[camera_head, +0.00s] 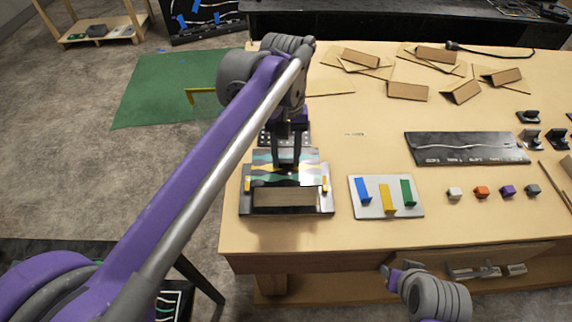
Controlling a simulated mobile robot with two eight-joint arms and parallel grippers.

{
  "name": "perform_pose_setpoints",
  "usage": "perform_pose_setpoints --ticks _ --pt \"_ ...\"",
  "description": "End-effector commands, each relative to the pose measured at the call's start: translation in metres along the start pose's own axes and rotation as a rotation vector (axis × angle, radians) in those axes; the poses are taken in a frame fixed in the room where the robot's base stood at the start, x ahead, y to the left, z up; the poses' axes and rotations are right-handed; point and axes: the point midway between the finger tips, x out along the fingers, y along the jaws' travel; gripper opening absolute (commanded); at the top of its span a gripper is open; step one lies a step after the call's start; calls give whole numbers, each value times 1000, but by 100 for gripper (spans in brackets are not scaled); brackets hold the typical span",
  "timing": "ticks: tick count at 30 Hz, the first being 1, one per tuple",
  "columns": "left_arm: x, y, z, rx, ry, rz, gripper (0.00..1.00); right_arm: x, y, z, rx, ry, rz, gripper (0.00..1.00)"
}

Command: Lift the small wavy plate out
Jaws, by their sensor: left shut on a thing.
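The small wavy plate (305,175), with teal, yellow and dark wavy bands, is at the left end of the table, over a black-edged frame with a wooden inside (285,197). My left gripper (287,166) points down at the plate's middle and is shut on it. The fingers hide part of the plate. Whether the plate is clear of the frame all round cannot be told. My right gripper (391,276) is small at the bottom, in front of the table edge, away from the plate; its jaw opening is not clear.
A white board (385,211) with blue, yellow and green blocks lies right of the frame. A black panel (467,148) and several small coloured cubes (481,192) lie further right. Folded cardboard pieces (407,91) lie at the back. Table space (350,155) between is clear.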

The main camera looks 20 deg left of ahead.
Motion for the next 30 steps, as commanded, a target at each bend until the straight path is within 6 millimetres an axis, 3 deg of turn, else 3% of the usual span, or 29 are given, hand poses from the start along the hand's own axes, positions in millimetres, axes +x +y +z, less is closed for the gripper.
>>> perform_pose_setpoints --ticks 19,30 --pt "-51 0 6 0 1 0 0 -23 0 -25 0 23 0 46" --pt "-54 0 7 0 0 0 0 -25 0 -28 0 25 0 46"
